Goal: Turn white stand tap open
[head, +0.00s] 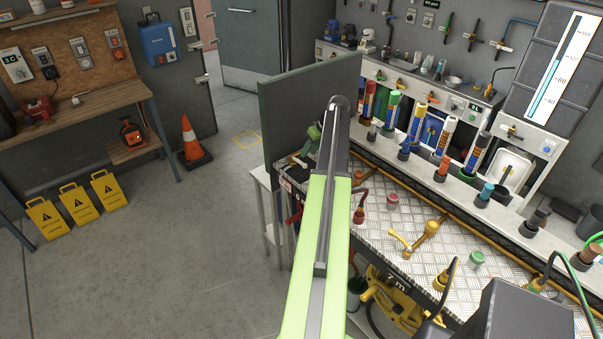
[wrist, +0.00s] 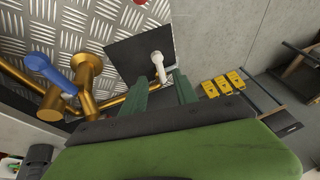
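In the wrist view a white tap handle (wrist: 160,62) with a rounded end stands in front of a dark square panel (wrist: 130,48). My gripper (wrist: 161,84) has two green fingers set apart, one on each side of the lower part of the white handle. I cannot tell if either finger touches it.
A brass tap with a blue handle (wrist: 50,75) is close on the left in the wrist view. The metal-plate bench (head: 385,215) carries a brass tap with a yellow handle (head: 400,241). A tall dark panel (head: 300,100) stands at the bench end.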

